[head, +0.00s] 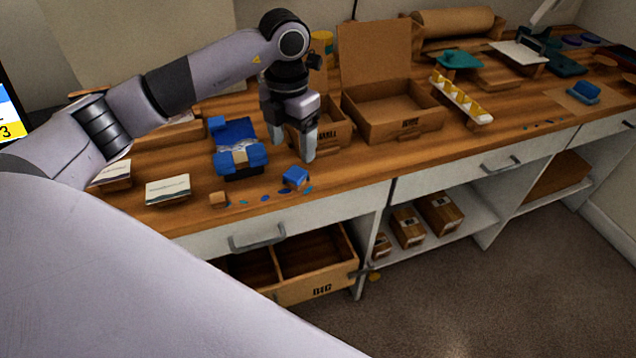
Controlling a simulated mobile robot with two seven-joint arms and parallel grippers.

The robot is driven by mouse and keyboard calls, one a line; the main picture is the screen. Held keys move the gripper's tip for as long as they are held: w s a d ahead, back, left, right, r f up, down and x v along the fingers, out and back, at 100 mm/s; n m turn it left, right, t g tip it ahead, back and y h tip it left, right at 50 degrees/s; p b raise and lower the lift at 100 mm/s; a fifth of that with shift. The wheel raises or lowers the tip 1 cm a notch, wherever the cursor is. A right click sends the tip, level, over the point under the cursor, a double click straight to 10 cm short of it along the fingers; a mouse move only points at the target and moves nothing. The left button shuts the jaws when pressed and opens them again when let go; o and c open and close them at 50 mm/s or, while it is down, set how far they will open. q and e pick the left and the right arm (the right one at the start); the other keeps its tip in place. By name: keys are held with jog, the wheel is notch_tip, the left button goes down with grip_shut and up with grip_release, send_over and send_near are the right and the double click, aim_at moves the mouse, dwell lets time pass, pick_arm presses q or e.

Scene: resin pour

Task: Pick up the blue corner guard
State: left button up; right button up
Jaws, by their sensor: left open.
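A small blue block (295,177), which looks like the blue corner guard, sits near the front edge of the wooden bench top (350,175). My left gripper (291,150) is open and empty, pointing down just above and behind it, with a gap between the fingertips and the block. A wrapped item with blue corner pieces (238,160) lies to the left of the gripper. My right gripper is not in view.
An open cardboard box (395,120) stands right of the gripper, with a smaller box (328,134) beside it. An open drawer (318,289) juts out below.

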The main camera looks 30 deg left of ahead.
aim_at(297, 172)
pick_arm(q)
jog(key=shift+f+n, duration=0.15)
jog(key=shift+n, duration=0.15)
jog(key=shift+d+f, duration=0.1)
jog(key=shift+f, duration=0.2)
notch_tip(297, 172, down, 6)
jog(key=shift+d+f+p, duration=0.15)
jog(key=shift+f+p, duration=0.1)
jog(key=shift+p, duration=0.15)
jog(key=c, duration=1.1)
